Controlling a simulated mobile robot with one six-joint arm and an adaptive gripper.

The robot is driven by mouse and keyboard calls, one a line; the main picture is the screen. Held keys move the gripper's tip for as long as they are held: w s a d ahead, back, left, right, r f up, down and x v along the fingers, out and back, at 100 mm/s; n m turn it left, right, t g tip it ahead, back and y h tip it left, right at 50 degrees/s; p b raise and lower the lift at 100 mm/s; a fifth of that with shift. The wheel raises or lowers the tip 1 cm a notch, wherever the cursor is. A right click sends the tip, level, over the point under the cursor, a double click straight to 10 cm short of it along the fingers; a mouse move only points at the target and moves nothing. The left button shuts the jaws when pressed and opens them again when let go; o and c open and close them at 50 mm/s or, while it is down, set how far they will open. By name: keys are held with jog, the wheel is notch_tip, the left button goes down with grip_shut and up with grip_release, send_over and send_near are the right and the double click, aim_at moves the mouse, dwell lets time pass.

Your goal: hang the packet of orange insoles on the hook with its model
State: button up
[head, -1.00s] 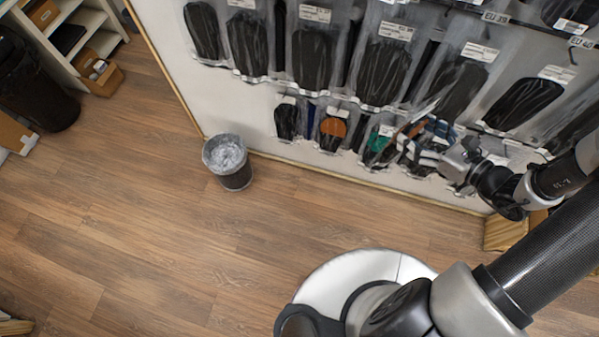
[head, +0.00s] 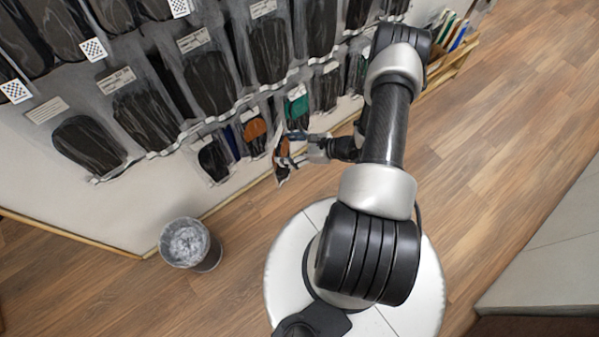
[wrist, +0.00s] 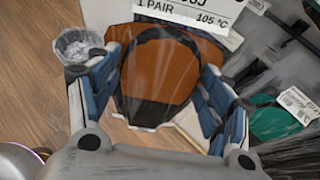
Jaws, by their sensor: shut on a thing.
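The packet of orange insoles (wrist: 172,68) is clear plastic with a white label above an orange and black insole. My gripper (wrist: 158,75) is shut on it, with a blue-padded finger on each side. In the head view the held packet (head: 282,158) hangs from my gripper (head: 303,143), in front of the lower row of the wall display. Another orange packet (head: 255,130), the model, hangs in that row just behind and left of it. Its hook is too small to make out.
A green-insole packet (head: 297,106) hangs right of the orange one, and a black one (head: 213,160) to the left. Larger black insole packets (head: 210,80) fill the rows above. A wastebasket (head: 188,243) stands on the wooden floor (head: 520,130), which is open to the right.

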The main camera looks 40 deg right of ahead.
aim_at(289, 155)
jog(key=s+d+f+m+h, duration=0.15)
jog(key=s+f, duration=0.35)
jog(key=f, duration=0.5)
jog(key=shift+w+d+f+b, duration=0.1)
jog(key=shift+w+b, duration=0.3)
jog(key=shift+w, duration=1.5)
jog(key=shift+w+f+b, duration=0.1)
jog(key=shift+w+b, duration=0.25)
jog(key=shift+w, duration=1.55)
jog(key=shift+r, duration=0.1)
